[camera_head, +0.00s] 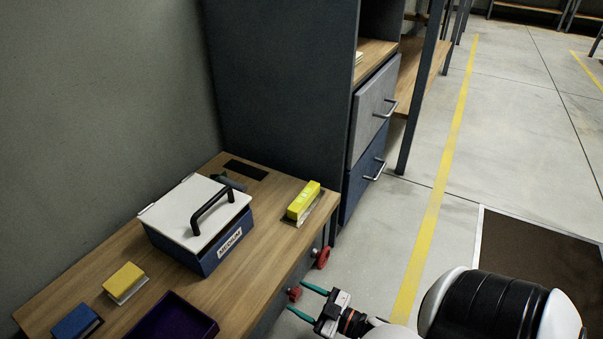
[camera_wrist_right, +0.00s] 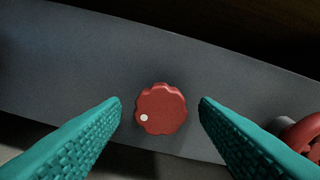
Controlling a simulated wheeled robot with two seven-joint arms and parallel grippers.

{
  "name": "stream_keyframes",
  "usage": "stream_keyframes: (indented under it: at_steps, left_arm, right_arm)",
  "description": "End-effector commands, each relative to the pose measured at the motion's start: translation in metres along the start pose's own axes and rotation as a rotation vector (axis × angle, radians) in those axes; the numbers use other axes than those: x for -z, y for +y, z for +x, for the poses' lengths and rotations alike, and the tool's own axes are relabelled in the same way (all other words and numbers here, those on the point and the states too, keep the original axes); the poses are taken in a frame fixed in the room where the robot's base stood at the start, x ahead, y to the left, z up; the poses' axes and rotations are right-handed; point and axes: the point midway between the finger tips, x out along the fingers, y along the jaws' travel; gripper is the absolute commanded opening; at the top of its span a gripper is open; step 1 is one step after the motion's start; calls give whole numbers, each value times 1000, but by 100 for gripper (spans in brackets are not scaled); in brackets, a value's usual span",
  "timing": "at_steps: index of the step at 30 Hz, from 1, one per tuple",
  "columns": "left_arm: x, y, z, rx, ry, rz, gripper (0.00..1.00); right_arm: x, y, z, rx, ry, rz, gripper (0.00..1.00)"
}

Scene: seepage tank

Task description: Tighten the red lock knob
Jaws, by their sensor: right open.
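The red lock knob (camera_wrist_right: 161,112) has a scalloped rim and a white dot at its lower left. It sits on a dark grey panel (camera_wrist_right: 60,65). In the head view a small red knob (camera_head: 293,294) shows at the table's front side. My right gripper (camera_head: 297,298) points at it with teal fingers apart. In the right wrist view the open fingers (camera_wrist_right: 160,103) stand on either side of the knob, with a gap on both sides. My left gripper is not in view.
A red wheel (camera_head: 323,258) is on the table front farther back; a red part (camera_wrist_right: 302,137) shows at the wrist view's right edge. The wooden table (camera_head: 262,262) bears a blue box with a white lid (camera_head: 195,205), a yellow block (camera_head: 304,199) and a purple tray (camera_head: 172,320).

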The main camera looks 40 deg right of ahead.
Motion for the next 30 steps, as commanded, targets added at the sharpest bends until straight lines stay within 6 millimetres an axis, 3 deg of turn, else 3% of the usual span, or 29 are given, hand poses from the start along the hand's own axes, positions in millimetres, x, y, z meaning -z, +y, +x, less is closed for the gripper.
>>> stream_keyframes:
  at_steps: [11, 20, 30]
  left_arm:
    - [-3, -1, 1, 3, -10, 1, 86]
    - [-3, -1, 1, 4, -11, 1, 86]
    - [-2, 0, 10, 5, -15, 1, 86]
  right_arm:
    - [-1, 0, 8, 0, 0, 0, 55]
    - [-1, 0, 8, 0, 0, 0, 10]
    - [-2, 0, 7, -1, 1, 55, 11]
